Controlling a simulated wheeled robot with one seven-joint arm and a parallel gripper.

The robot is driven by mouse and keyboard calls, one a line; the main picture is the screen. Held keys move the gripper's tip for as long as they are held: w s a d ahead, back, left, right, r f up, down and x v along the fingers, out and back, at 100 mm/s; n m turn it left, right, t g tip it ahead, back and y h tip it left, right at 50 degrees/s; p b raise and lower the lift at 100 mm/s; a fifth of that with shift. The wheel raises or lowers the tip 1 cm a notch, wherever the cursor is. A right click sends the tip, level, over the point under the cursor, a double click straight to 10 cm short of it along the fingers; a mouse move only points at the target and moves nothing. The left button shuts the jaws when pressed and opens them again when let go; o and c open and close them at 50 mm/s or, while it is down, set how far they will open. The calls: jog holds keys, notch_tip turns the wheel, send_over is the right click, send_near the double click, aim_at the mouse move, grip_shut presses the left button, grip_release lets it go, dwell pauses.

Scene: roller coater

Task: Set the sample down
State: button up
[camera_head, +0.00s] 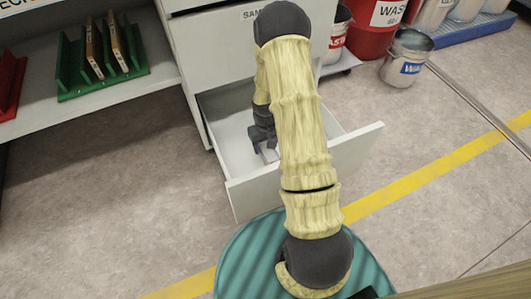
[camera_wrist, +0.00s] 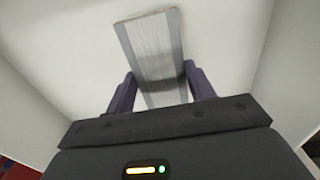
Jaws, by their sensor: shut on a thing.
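The sample (camera_wrist: 152,48) is a flat grey strip with a paler middle band, seen in the wrist view. It runs between the two dark fingers of my gripper (camera_wrist: 160,88), which is shut on it. In the head view my gripper (camera_head: 266,150) is down inside an open white drawer (camera_head: 358,152). The drawer's pale floor and walls surround the sample in the wrist view. My arm hides part of the drawer and most of the sample in the head view. I cannot tell whether the sample touches the drawer floor.
The drawer belongs to a white cabinet (camera_head: 207,55) with a partly hidden label. A shelf at left holds a green rack (camera_head: 75,75) with brown panels and a red rack (camera_head: 9,88). A metal bucket (camera_head: 406,62) and red bin (camera_head: 372,28) stand at the back right.

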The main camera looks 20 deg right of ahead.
aim_at(265, 147)
notch_tip(265, 147, down, 4)
jog(key=b, duration=0.2)
jog(key=shift+r+b, duration=0.1)
jog(key=shift+b, duration=0.3)
jog(key=shift+r, duration=0.1)
jog(key=o, duration=1.1)
notch_tip(265, 147, up, 12)
jog(key=p, duration=0.8)
jog(key=shift+p, duration=0.4)
jog(key=shift+r, duration=0.1)
